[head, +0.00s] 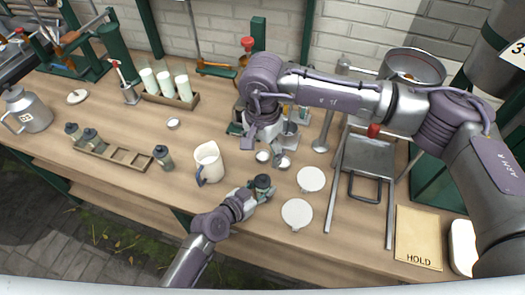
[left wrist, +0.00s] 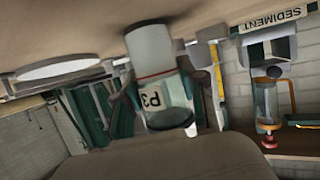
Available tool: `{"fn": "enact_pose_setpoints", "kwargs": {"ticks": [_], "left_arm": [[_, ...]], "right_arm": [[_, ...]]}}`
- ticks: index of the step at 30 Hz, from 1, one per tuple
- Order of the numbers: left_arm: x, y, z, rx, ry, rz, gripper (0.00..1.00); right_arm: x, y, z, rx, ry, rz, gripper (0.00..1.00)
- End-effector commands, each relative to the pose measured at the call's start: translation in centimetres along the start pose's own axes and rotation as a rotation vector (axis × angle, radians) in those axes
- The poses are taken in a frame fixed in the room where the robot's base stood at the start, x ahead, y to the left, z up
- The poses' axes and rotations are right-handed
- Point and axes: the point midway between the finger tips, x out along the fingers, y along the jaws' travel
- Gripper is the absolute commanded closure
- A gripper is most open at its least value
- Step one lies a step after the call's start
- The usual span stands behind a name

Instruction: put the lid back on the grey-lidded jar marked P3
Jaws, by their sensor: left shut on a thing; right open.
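A cream jug (head: 208,163) stands left of the left gripper. Two white discs (head: 311,179) (head: 297,213) lie to its right. Several jars stand at a wooden rack (head: 117,158) on the left. A metal frame (head: 366,160) and a HOLD board (head: 419,237) are on the right.

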Motion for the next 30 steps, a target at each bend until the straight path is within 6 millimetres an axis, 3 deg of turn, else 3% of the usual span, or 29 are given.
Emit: {"fn": "enact_pose_setpoints", "kwargs": {"ticks": [1,6,17,23,30], "left_arm": [[0.0,0.0,0.1,0.0,-0.002,0.0,0.58],[0.0,0.0,0.1,0.0,-0.001,0.0,0.3],[-0.4,0.0,0.1,0.001,-0.001,0.0,0.3],[-3.4,0.0,0.2,0.003,-0.003,0.001,0.3],[-8.6,0.0,0.2,0.003,-0.004,0.0,0.3]], "right_arm": [[0.0,0.0,0.0,0.0,0.0,0.0,0.22],[0.1,0.0,0.0,0.0,0.0,0.0,0.22],[0.1,0.0,0.0,-0.001,0.0,0.0,0.22],[0.1,0.0,0.0,-0.001,0.0,0.0,0.22],[0.1,0.0,0.0,-0.001,0.0,0.0,0.22]]}}
